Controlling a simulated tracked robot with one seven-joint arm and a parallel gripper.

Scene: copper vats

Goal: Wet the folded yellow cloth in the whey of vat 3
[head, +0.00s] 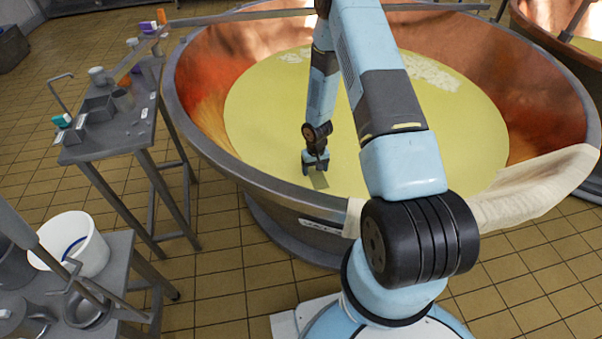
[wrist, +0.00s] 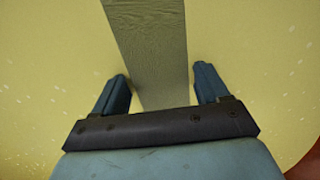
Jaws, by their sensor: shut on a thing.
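The large copper vat (head: 215,130) in front of me holds pale yellow whey (head: 265,115); the plate on its near side is too small to read. My gripper (head: 317,168) is low over the whey, inside the near rim, pointing down. It is shut on a flat olive strip (head: 320,181), which looks like the folded cloth, darker than plain yellow. In the wrist view this cloth (wrist: 150,45) runs from between the fingers (wrist: 161,85) up past the top edge, with a wavy surface. I cannot tell how far it dips into the whey.
A white cloth (head: 535,190) drapes over the near right rim. A bar (head: 265,14) crosses the vat's far side. Pale curd (head: 432,75) floats at the back. A metal table (head: 118,135) with small containers and a bench with a white bucket (head: 85,250) stand at left.

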